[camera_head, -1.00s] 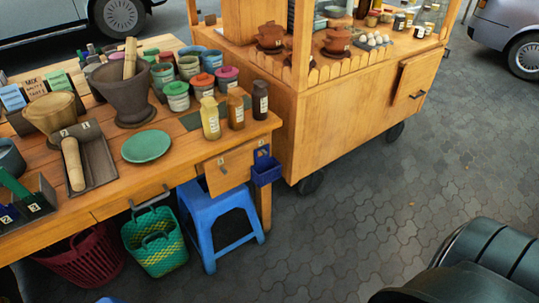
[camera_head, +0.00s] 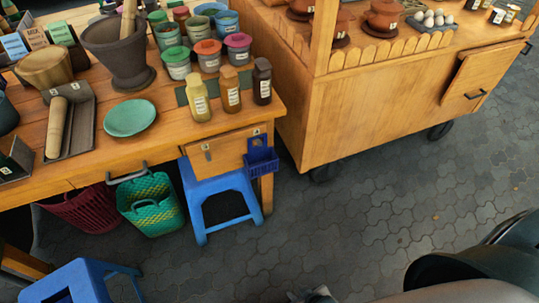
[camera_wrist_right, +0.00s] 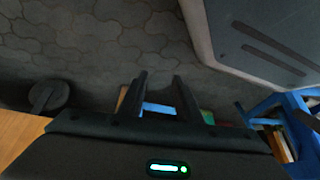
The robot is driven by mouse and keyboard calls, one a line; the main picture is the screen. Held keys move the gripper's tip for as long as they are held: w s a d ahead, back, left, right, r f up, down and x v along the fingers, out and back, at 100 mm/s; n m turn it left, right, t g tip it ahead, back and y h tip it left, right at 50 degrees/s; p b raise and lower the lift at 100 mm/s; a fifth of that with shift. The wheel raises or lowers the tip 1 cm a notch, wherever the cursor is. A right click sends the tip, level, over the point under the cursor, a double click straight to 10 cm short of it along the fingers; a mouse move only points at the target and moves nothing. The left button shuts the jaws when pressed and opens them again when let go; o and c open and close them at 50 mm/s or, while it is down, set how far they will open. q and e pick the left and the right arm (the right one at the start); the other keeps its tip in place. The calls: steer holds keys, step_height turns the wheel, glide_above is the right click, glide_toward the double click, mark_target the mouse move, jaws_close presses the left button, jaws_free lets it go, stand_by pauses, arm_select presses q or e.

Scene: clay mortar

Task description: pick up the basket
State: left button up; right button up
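A green and yellow woven basket (camera_head: 152,207) with dark handles stands on the ground under the front edge of the wooden table (camera_head: 60,182). A dark red basket (camera_head: 88,210) stands just left of it, partly hidden by the table. A small blue basket (camera_head: 262,162) hangs at the table's right corner. My right gripper (camera_wrist_right: 162,88) shows two fingers apart with nothing held between them; some blue lies behind them. In the head view only a small dark part of what looks like this gripper (camera_head: 315,295) shows at the bottom edge. My left gripper is out of view.
A blue stool (camera_head: 220,186) stands right of the green basket, and another blue stool (camera_head: 75,285) is at the bottom left. A wooden cart (camera_head: 390,110) stands at the right. Paved ground (camera_head: 380,220) is clear in front. Bottles, cups and a mortar crowd the tabletop.

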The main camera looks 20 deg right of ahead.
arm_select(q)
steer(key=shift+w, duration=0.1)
arm_select(e)
steer(key=shift+d, duration=0.1)
